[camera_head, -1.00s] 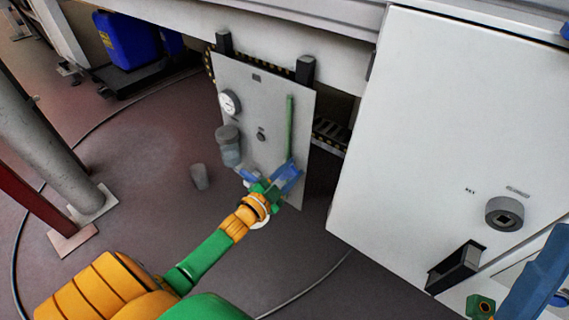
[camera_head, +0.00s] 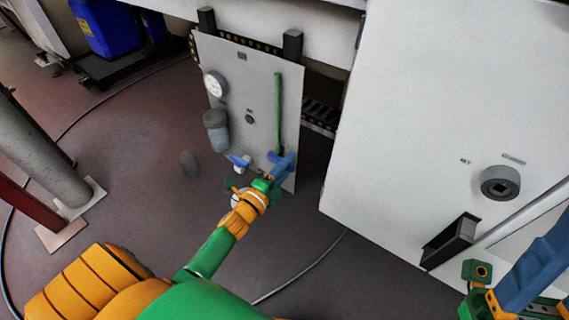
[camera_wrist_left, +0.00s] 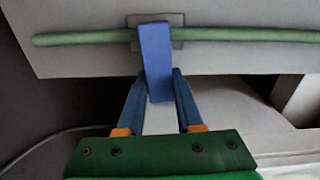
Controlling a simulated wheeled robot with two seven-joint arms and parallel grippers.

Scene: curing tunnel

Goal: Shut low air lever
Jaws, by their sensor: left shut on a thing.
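The blue low air lever (camera_wrist_left: 155,50) crosses the green pipe (camera_wrist_left: 230,36) at about a right angle in the left wrist view. It sits over a grey plate. My left gripper (camera_wrist_left: 158,88) has its two blue fingers on either side of the lever's near end and is shut on it. In the head view the gripper (camera_head: 274,176) is at the lower end of the upright green pipe on the light panel (camera_head: 245,70). The fingers partly hide the lever there. Part of my right gripper (camera_head: 518,282) shows at the lower right; its fingertips are cut off.
A round gauge (camera_head: 215,84) and a grey cylinder (camera_head: 217,130) are on the panel, with a small blue part (camera_head: 238,160) below. A large white cabinet (camera_head: 430,120) stands to the right.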

